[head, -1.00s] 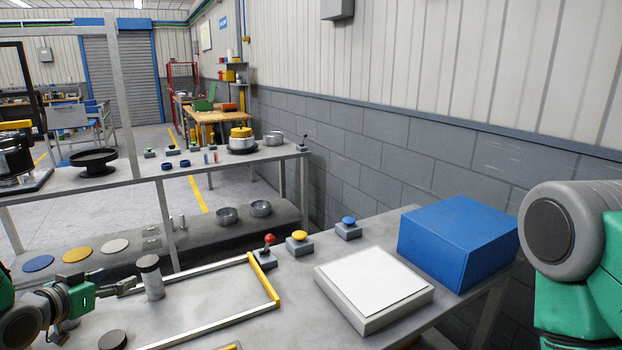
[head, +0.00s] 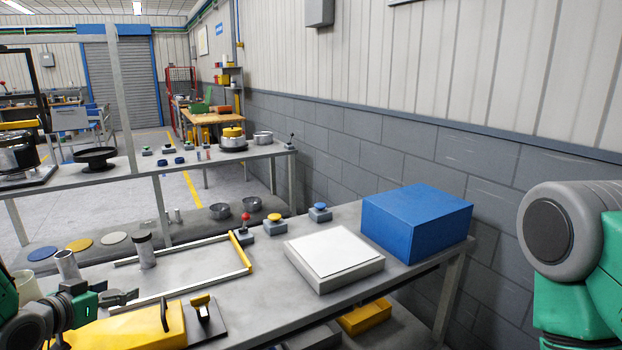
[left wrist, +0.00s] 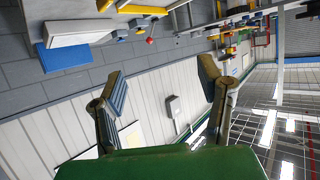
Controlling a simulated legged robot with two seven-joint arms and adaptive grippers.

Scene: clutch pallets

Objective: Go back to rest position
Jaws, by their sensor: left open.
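My left gripper (head: 122,297) is at the lower left in the head view, above the near table (head: 240,296), close to the white and yellow frame. In the left wrist view its two fingers (left wrist: 163,92) are spread apart with nothing between them. My right arm shows only as a grey and green part at the right edge of the head view. Its gripper is out of sight.
A blue box (head: 416,222), a white-topped pad (head: 334,256) and several push buttons stand on the near table. A grey cylinder (head: 145,250) stands by the frame (head: 240,256). A yellow tool (head: 120,330) lies at the front. A shelf table (head: 215,164) is behind.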

